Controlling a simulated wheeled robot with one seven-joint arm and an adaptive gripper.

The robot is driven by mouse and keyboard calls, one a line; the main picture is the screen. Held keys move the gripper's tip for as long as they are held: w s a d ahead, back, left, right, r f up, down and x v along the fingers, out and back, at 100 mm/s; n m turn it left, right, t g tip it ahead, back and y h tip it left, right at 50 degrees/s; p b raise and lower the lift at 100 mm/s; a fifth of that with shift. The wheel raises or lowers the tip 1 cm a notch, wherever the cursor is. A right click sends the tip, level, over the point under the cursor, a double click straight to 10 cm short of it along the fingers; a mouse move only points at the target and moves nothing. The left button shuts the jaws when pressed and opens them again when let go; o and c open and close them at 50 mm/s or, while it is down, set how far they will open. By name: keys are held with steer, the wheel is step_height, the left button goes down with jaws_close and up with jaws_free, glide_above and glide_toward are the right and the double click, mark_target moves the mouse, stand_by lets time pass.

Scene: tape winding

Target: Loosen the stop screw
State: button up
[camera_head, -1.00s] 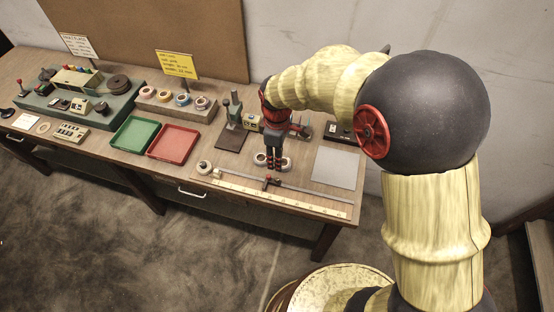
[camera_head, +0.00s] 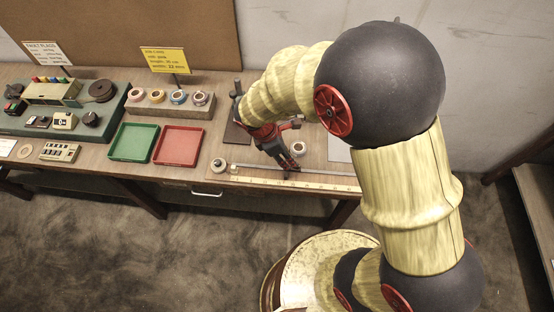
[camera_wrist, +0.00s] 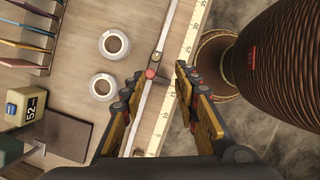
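In the head view my gripper (camera_head: 290,166) reaches down, tilted, to the rail (camera_head: 330,174) and hides the stop. A pale ruler (camera_wrist: 184,60) with numbers runs beside the rail, and also shows in the head view (camera_head: 240,180).
Two white rings or rolls (camera_wrist: 114,44) (camera_wrist: 103,86) lie beside the rail. A yellow block marked 52 (camera_wrist: 27,105) stands near a dark plate (camera_wrist: 62,136). Green (camera_head: 132,142) and red (camera_head: 178,145) trays lie left of the ruler. The table's front edge is close to the ruler.

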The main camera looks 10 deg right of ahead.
steer(key=x, duration=0.2)
steer(key=b+x, duration=0.1)
steer(key=x, duration=0.2)
steer(key=b+x, duration=0.1)
steer(key=x, duration=0.1)
steer(key=shift+w+d+f, duration=0.3)
steer(key=shift+w+d, duration=0.05)
steer(key=shift+d, duration=0.05)
steer(key=shift+c, duration=0.4)
jaws_close()
